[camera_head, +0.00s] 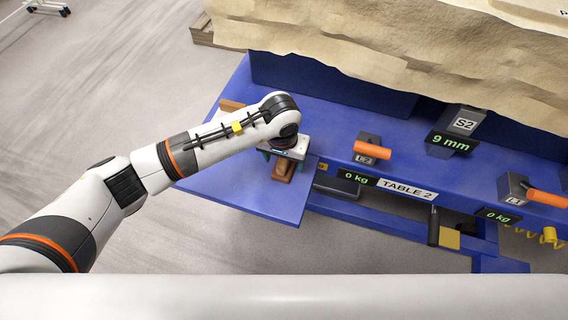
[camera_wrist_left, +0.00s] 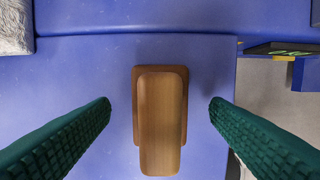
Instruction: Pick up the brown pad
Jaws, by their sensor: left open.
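A brown pad (camera_wrist_left: 161,120), long with rounded ends, lies lengthwise over a darker brown rectangular piece (camera_wrist_left: 185,105) on the blue surface. I cannot tell whether the two are joined. In the head view the brown pad (camera_head: 285,168) shows only partly, under my left gripper (camera_head: 283,160), which hides the rest. My left gripper is open above it. In the left wrist view its green fingers (camera_wrist_left: 160,104) stand on either side of the pad, with a gap on both sides. My right gripper is not in view.
The blue side panel (camera_head: 240,190) ends just right of and in front of the pad. Another brown piece (camera_head: 230,105) lies behind my arm.

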